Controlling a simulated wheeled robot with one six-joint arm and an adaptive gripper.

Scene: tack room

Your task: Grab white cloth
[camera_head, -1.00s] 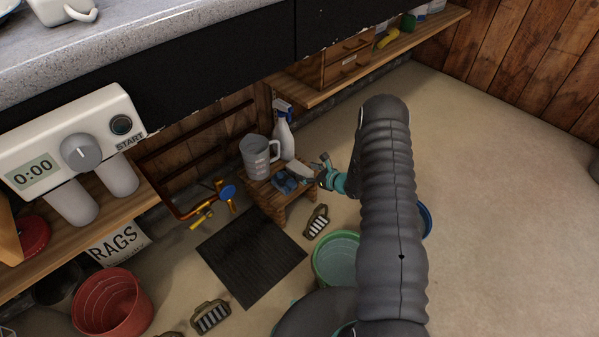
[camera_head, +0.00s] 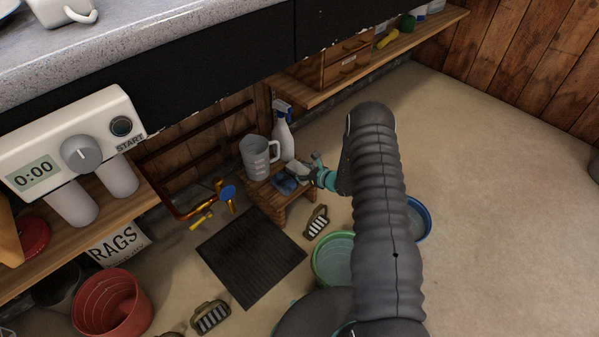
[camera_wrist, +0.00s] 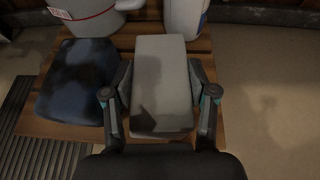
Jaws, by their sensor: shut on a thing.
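The white cloth (camera_wrist: 161,75) is a folded, pale block in the middle of the wrist view, over the small wooden stool (camera_wrist: 50,126). My gripper (camera_wrist: 161,98) has one finger against each long side of it and is shut on it. Whether the cloth still touches the stool top is unclear. In the head view my gripper (camera_head: 312,172) is at the right side of the stool (camera_head: 268,203), and the cloth (camera_head: 297,167) is small and partly hidden by it.
A dark blue cloth (camera_wrist: 77,80) lies left of the white one. A grey measuring jug (camera_head: 256,158) and a spray bottle (camera_head: 283,130) stand close behind. A brush (camera_head: 316,221), a green bucket (camera_head: 334,258) and a blue bucket (camera_head: 418,218) are nearby. Floor at right is clear.

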